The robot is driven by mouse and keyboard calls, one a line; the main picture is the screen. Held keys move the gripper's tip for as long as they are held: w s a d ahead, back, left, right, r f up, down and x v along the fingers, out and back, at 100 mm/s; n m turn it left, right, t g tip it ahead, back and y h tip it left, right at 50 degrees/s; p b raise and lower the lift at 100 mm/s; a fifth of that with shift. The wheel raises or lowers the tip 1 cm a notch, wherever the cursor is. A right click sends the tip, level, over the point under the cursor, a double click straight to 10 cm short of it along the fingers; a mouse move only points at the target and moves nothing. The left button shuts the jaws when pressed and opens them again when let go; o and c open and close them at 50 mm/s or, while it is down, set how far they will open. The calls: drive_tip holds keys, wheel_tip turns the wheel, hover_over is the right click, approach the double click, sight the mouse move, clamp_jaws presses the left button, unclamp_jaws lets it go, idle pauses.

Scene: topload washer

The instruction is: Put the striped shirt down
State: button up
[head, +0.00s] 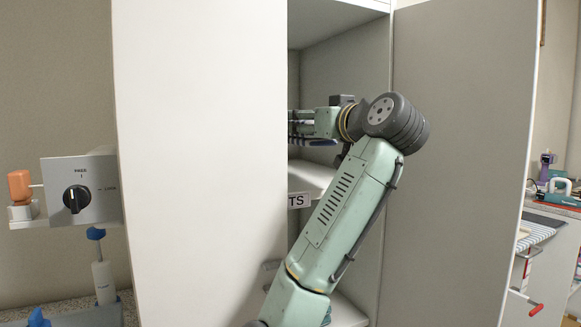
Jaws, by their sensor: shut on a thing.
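My gripper (303,124) is inside the open cabinet, above the middle shelf (315,175). Its fingertips are largely hidden behind the left door. It is shut on dark and white striped cloth, the striped shirt (312,142), of which only a thin strip shows under the gripper. The rest of the shirt is hidden by the door. I cannot tell whether the shirt touches the shelf. The shelf's front edge carries a label (298,200) with the letters "TS" showing.
The white left door (205,160) and grey right door (460,160) stand open around my arm. A lower shelf (347,312) shows below. A panel with a dial (82,190) is at left. A striped board (535,235) is at far right.

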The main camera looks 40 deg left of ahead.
wheel_tip(320, 180, down, 7)
drive_tip(key=shift+f+p, duration=0.2)
drive_tip(key=shift+p, duration=0.3)
drive_tip(key=shift+f, duration=0.2)
drive_tip(key=o, duration=1.3)
drive_tip(key=shift+o, duration=0.2)
drive_tip(key=shift+d+r, duration=0.1)
drive_tip(key=shift+r, duration=0.1)
drive_tip(key=b+v, duration=0.4)
drive_tip(key=v, duration=0.8)
drive_tip(key=shift+b, duration=0.3)
